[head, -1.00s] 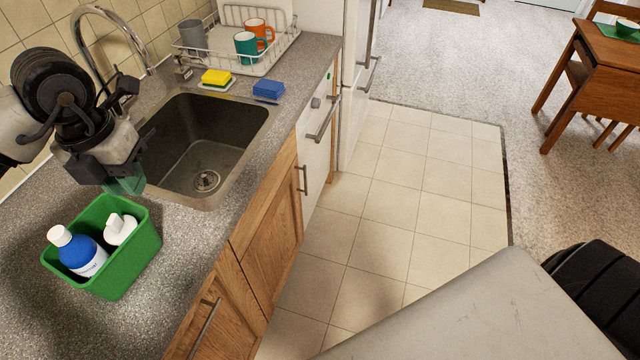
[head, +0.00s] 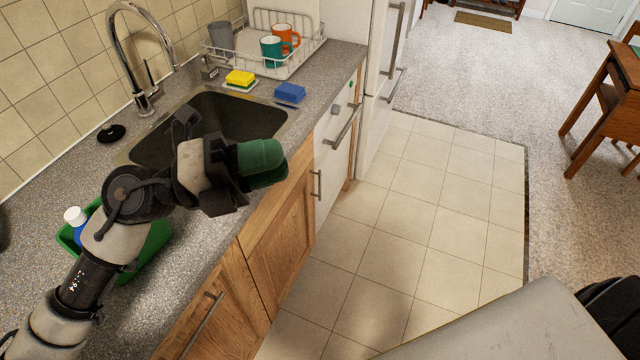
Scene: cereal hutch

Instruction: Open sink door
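Two wooden cabinet doors are under the sink counter, both shut. The farther door (head: 280,232) has a vertical bar handle (head: 316,184) near its far upper edge. The nearer door (head: 225,308) has a slanting-looking bar handle (head: 203,325). My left gripper (head: 264,163), with green fingertips, hangs over the front edge of the counter by the sink, above and left of the farther door's handle and apart from it. Its fingers overlap from this side, so their gap cannot be judged. The sink (head: 228,112) is partly hidden behind it. My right gripper is not in view.
A green caddy (head: 150,250) with a bottle stands on the counter, partly behind my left arm. A yellow sponge (head: 240,78), a blue sponge (head: 290,92) and a dish rack (head: 300,60) are beyond the sink. The tiled floor (head: 400,230) before the cabinets is clear.

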